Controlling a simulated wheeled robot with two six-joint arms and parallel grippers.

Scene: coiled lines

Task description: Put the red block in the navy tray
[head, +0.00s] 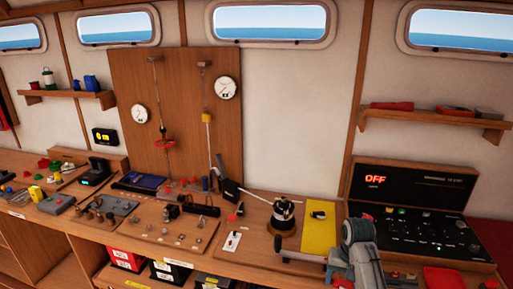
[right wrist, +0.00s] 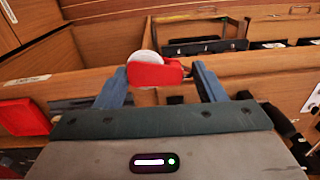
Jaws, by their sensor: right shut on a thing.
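The red block (right wrist: 155,73) is between the fingertips of my right gripper (right wrist: 160,68) in the right wrist view, with a white round shape at its upper left edge. The gripper is shut on it. In the head view my right arm comes in at the bottom right, in front of the bench. The navy tray appears to be the flat dark-blue piece (head: 148,181) at the back of the bench, left of centre, well to the left of that arm. My left gripper is not in view.
A winch drum (head: 284,213) stands on the bench beside a yellow panel (head: 318,236). A black lever (head: 229,190) leans near the backboard. A board with several knobs (head: 165,228) lies left of centre. A black console (head: 420,215) is at the right.

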